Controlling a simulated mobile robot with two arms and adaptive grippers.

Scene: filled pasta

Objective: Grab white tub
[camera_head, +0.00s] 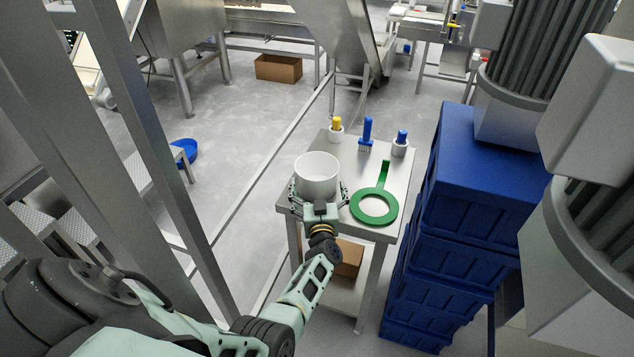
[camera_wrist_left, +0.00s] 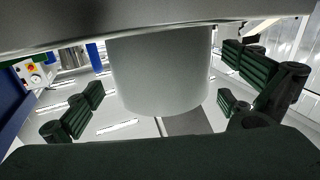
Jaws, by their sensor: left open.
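The white tub (camera_head: 317,172) stands upright on a small steel table (camera_head: 340,228), at the table's left side. My left gripper (camera_head: 318,196) reaches it from the near side. Its fingers are open, one on each side of the tub. In the left wrist view the tub (camera_wrist_left: 160,72) sits between the spread finger pads (camera_wrist_left: 160,105), with gaps visible on both sides. That view looks upside down, with the table surface across the top. My right gripper is not in view.
A green ring-shaped tool (camera_head: 374,207) lies right of the tub. A yellow-topped container (camera_head: 336,129), a blue brush (camera_head: 367,134) and a blue-topped container (camera_head: 400,144) stand at the back. Stacked blue crates (camera_head: 470,190) stand close on the right. A cardboard box (camera_head: 348,257) is below.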

